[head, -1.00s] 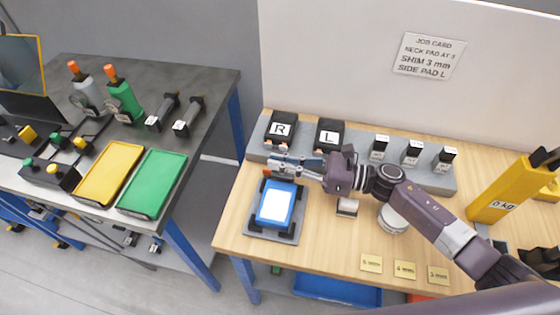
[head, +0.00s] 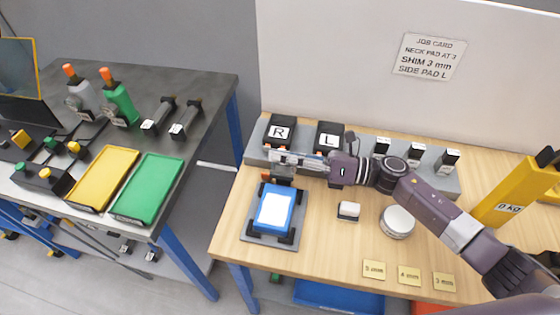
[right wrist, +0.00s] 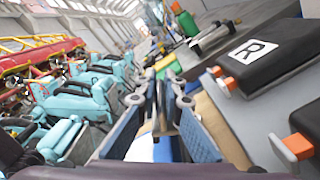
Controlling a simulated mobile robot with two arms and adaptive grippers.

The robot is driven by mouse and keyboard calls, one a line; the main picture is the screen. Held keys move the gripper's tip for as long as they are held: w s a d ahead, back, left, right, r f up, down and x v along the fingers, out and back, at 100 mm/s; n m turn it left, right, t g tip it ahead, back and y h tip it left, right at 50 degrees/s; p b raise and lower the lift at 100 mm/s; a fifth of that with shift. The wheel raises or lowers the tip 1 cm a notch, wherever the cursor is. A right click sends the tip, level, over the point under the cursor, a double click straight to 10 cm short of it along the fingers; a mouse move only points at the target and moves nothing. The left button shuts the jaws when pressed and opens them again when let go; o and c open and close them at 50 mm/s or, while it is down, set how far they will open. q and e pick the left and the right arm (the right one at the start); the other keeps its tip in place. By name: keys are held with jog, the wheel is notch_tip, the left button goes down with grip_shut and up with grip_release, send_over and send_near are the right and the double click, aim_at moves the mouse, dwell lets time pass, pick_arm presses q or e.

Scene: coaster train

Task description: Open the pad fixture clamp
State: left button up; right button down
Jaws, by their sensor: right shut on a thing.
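The pad fixture (head: 259,238) is a grey plate near the left end of the wooden bench. It bears a blue block with a white top (head: 274,209), with black corner pieces around it. The dark clamp (head: 282,179) is at the fixture's back edge, partly hidden under my right gripper. My right gripper (head: 274,157) is shut on the clamp handle, just behind the fixture and in front of the R box. In the right wrist view its blue-padded fingers (right wrist: 163,100) point away; the handle is mostly hidden between them. My left gripper is not in view.
Black boxes marked R (head: 281,131) and L (head: 329,136) stand close behind my right gripper. A white round tin (head: 397,222) and a small white-topped block (head: 349,210) stand right of the fixture. Yellow shim cards (head: 409,275) lie at the front edge.

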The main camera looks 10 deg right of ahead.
jog(key=shift+w+m, duration=0.2)
jog(key=shift+m, duration=0.5)
jog(key=c, duration=2.1)
grip_release()
jog(key=shift+d, duration=0.15)
jog(key=v, duration=1.2)
jog(key=shift+r, duration=0.1)
